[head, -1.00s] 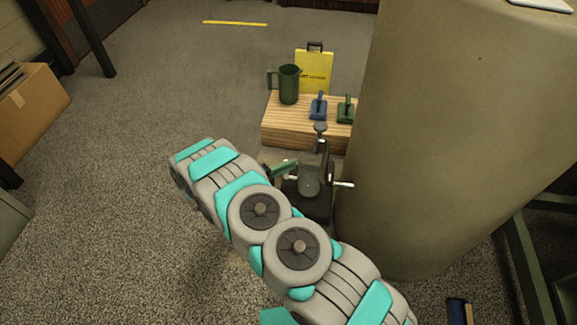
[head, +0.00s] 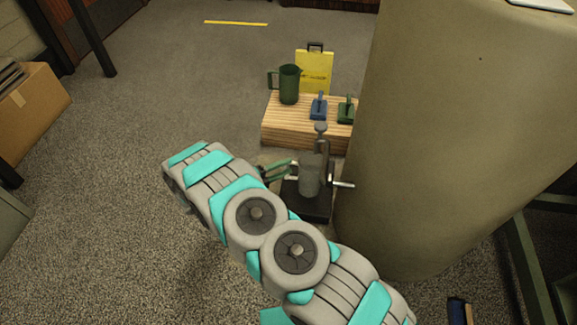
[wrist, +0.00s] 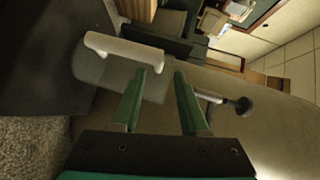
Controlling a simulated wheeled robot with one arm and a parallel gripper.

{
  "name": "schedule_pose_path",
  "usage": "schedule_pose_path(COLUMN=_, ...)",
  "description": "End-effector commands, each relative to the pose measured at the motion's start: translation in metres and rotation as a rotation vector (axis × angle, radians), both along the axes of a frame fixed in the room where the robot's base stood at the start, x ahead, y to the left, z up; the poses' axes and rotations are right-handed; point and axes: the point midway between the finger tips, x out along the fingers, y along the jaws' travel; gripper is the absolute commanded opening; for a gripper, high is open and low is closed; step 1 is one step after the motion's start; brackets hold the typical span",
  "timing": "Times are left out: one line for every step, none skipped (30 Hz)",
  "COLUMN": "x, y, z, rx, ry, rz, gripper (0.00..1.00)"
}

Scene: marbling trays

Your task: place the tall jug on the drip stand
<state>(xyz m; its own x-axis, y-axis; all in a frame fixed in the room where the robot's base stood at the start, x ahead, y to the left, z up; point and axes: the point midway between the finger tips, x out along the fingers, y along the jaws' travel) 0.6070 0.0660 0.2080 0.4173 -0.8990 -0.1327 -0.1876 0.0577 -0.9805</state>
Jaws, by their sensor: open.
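A tall grey jug (head: 309,177) stands upright on the dark base of the drip stand (head: 316,213), in front of its upright post. In the wrist view the jug's pale handle (wrist: 122,49) lies just ahead of my fingertips, and its see-through grey body is behind. My gripper (head: 288,168) is at the jug's left side in the head view. Its two green fingers (wrist: 166,73) are apart with nothing held between them. I cannot tell whether a fingertip touches the handle.
A dark green jug (head: 289,84), a blue handled tool (head: 319,107) and a green one (head: 346,110) stand on a slatted wooden platform (head: 285,132) behind. A yellow board (head: 315,70) stands there too. A large beige column (head: 440,150) is close on the right. Carpet at left is open.

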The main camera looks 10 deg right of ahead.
Motion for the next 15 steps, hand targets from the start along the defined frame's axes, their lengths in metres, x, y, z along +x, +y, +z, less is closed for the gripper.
schedule_pose_path(x=-0.004, y=0.011, z=0.001, rx=0.001, ry=-0.001, rz=0.005, gripper=0.44)
schedule_pose_path(x=-0.006, y=0.016, z=0.002, rx=0.001, ry=-0.001, rz=0.004, gripper=0.44)
schedule_pose_path(x=-0.01, y=0.024, z=0.003, rx=0.002, ry=-0.002, rz=0.006, gripper=0.44)
schedule_pose_path(x=-0.013, y=0.03, z=0.004, rx=0.003, ry=-0.002, rz=0.005, gripper=0.44)
schedule_pose_path(x=-0.015, y=0.036, z=0.005, rx=0.002, ry=-0.001, rz=0.005, gripper=0.44)
schedule_pose_path(x=-0.019, y=0.043, z=0.006, rx=0.002, ry=0.0, rz=0.006, gripper=0.44)
schedule_pose_path(x=-0.022, y=0.048, z=0.006, rx=0.002, ry=0.0, rz=0.006, gripper=0.44)
schedule_pose_path(x=-0.024, y=0.054, z=0.007, rx=0.003, ry=0.001, rz=0.006, gripper=0.44)
schedule_pose_path(x=-0.027, y=0.06, z=0.008, rx=0.002, ry=-0.001, rz=0.005, gripper=0.44)
schedule_pose_path(x=-0.029, y=0.065, z=0.009, rx=0.002, ry=0.0, rz=0.005, gripper=0.44)
schedule_pose_path(x=-0.032, y=0.069, z=0.009, rx=0.003, ry=0.001, rz=0.004, gripper=0.44)
schedule_pose_path(x=-0.034, y=0.074, z=0.01, rx=0.002, ry=0.0, rz=0.004, gripper=0.44)
schedule_pose_path(x=-0.035, y=0.077, z=0.011, rx=0.002, ry=-0.001, rz=0.004, gripper=0.44)
schedule_pose_path(x=-0.037, y=0.081, z=0.012, rx=0.002, ry=-0.002, rz=0.003, gripper=0.44)
schedule_pose_path(x=-0.038, y=0.084, z=0.012, rx=0.002, ry=-0.001, rz=0.002, gripper=0.44)
